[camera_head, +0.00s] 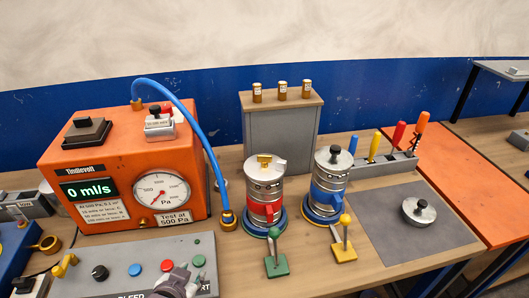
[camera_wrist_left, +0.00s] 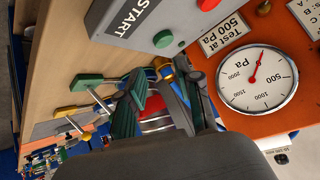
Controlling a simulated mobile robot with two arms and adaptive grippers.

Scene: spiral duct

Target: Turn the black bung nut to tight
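A duct piece with a blue band (camera_head: 328,190) stands upright in a blue ring, with a small black nut (camera_head: 335,149) on its silver lid. A similar piece with a red band (camera_head: 264,208) stands to its left, with a brass nut (camera_head: 264,158) on top. Another silver lid with a black knob (camera_head: 420,205) lies on the grey mat. I cannot tell which black nut is the bung nut. My left gripper (camera_head: 180,282) is over the control panel, apart from these pieces. In the left wrist view its fingers (camera_wrist_left: 165,92) are spread and empty, with red and silver parts showing beyond them. My right gripper is not in view.
The orange test machine (camera_head: 120,160) with gauge and blue hose (camera_head: 205,140) stands at left. Green (camera_head: 276,262) and yellow (camera_head: 343,248) levers stand before the duct pieces. A grey block (camera_head: 280,135) and screwdriver rack (camera_head: 385,165) stand behind. The grey mat (camera_head: 400,245) is mostly clear.

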